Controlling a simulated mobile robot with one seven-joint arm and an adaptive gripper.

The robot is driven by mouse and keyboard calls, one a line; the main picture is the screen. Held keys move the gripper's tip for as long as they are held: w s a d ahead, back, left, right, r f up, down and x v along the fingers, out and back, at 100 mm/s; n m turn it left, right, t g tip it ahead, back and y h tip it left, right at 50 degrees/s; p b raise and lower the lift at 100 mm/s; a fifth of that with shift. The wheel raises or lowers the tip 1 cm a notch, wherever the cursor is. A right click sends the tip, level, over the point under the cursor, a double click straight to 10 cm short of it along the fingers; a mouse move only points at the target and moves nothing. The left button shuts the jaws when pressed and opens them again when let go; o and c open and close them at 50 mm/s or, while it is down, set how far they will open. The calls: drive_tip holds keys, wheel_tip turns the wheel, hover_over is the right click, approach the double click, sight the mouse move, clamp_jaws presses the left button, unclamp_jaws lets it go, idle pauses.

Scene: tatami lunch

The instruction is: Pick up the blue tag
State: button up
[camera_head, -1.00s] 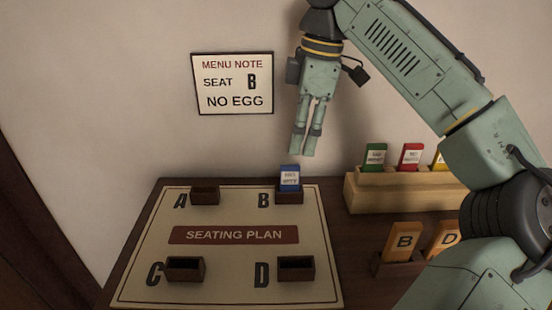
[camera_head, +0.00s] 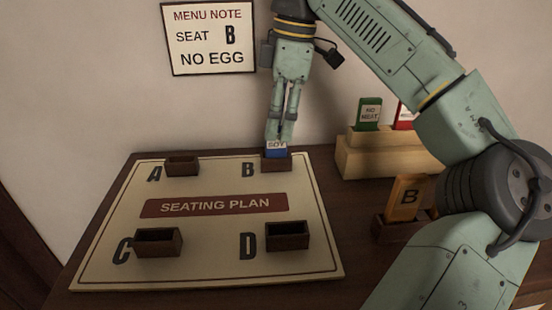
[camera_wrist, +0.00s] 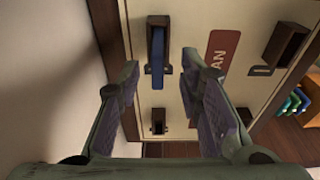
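The blue tag (camera_head: 276,150) with a white label stands upright in the small dark holder (camera_head: 275,166) beside the letter B on the seating plan (camera_head: 310,235). My gripper (camera_head: 281,136) is just above that holder, with its fingers down around the top of the tag and partly covering it. In the wrist view the blue tag (camera_wrist: 157,52) shows edge-on between the two spread fingers, with a gap on each side. The gripper is open.
Other holders at A (camera_head: 182,165), C (camera_head: 158,242) and D (camera_head: 287,236) are empty. A wooden rack (camera_head: 375,160) with green (camera_head: 368,113) and red tags stands at right. An orange B tag (camera_head: 405,197) stands nearer. A menu note (camera_head: 209,38) hangs on the wall behind.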

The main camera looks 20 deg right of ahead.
sight(276, 148)
drive_tip(key=shift+w+a+f+b, duration=0.1)
drive_tip(key=shift+f+b, duration=0.9)
drive_tip(key=shift+b, duration=0.25)
drive_tip(key=shift+w+a+f+b, duration=0.1)
drive_tip(key=shift+f+b, duration=0.85)
drive_tip(key=shift+b, duration=0.3)
clamp_jaws()
